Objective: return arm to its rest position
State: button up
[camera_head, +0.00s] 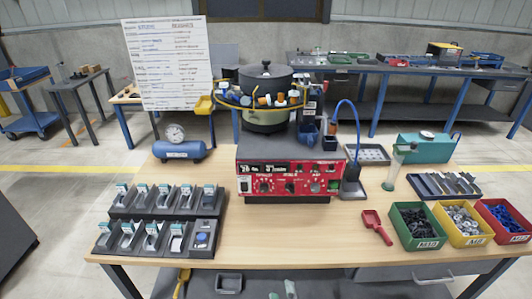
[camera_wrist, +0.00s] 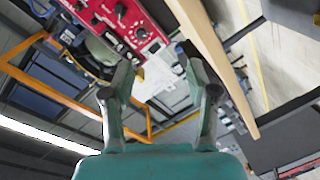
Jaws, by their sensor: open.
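My gripper (camera_wrist: 160,75) shows in the wrist view, with its two dark fingers spread apart and nothing between them. The wrist view is strongly tilted; beyond the fingers it shows part of the red control panel (camera_wrist: 125,22) and the edge of the wooden table (camera_wrist: 210,45). In the head view neither my arm nor my gripper can be made out. There the bowl feeder (camera_head: 265,115) stands on its grey base with the red panel (camera_head: 290,182) facing me.
The wooden table (camera_head: 300,245) holds two black racks (camera_head: 155,238) at left, a red scoop (camera_head: 376,227), and green (camera_head: 418,226), yellow (camera_head: 464,223) and red (camera_head: 503,220) bins at right. A blue tank (camera_head: 180,150) stands behind. The table's front middle is clear.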

jog(key=s+d+f+m+g, duration=0.1)
jog(key=s+d+f+m, duration=0.1)
jog(key=s+d, duration=0.5)
jog(key=s+d+f+m+g, duration=0.1)
jog(key=s+d+f+m, duration=0.1)
jog(key=s, duration=1)
jog(key=s+d+r+m, duration=0.2)
jog(key=s+r, duration=0.3)
jog(key=s, duration=0.3)
jog(key=s+d+r+m+h, duration=0.1)
jog(key=s+d+r+m, duration=0.2)
jog(key=s+r+m, duration=0.2)
jog(key=s, duration=0.2)
jog(key=shift+s+m, duration=0.3)
jog(key=shift+s, duration=0.05)
